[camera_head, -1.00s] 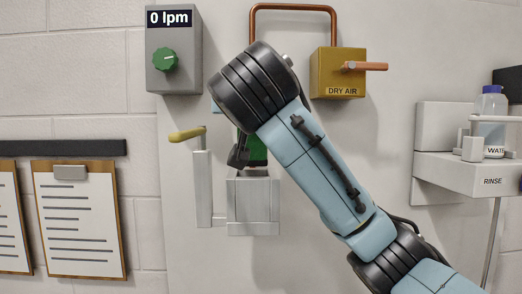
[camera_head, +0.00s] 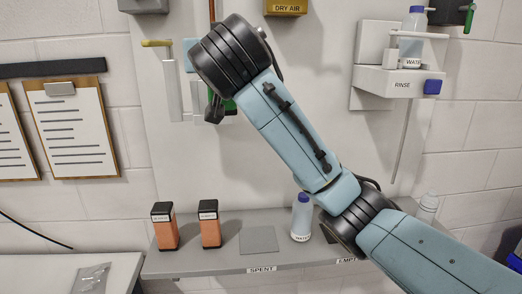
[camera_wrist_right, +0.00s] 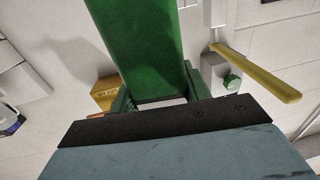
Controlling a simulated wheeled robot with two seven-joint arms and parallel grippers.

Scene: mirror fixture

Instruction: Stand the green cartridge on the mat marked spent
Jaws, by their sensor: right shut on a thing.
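The green cartridge (camera_wrist_right: 140,45) fills the upper middle of the right wrist view. My right gripper (camera_head: 216,108) is shut on it, with the finger sides showing beside its lower end in the wrist view. In the head view my forearm and wrist hide most of the cartridge, and only a green sliver (camera_head: 230,104) shows. The gripper is high in front of the wall panel, above the shelf. The grey mat (camera_head: 259,240) lies on the shelf, bare, above the SPENT label (camera_head: 261,268) on the front edge. My left gripper is not in view.
Two orange cartridges with black tops (camera_head: 165,228) (camera_head: 209,225) stand left of the mat. A water bottle (camera_head: 301,218) stands right of it, beside my arm. The yellow-handled lever (camera_head: 157,43) is at the wall. My arm partly hides the EMPTY label (camera_head: 346,261).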

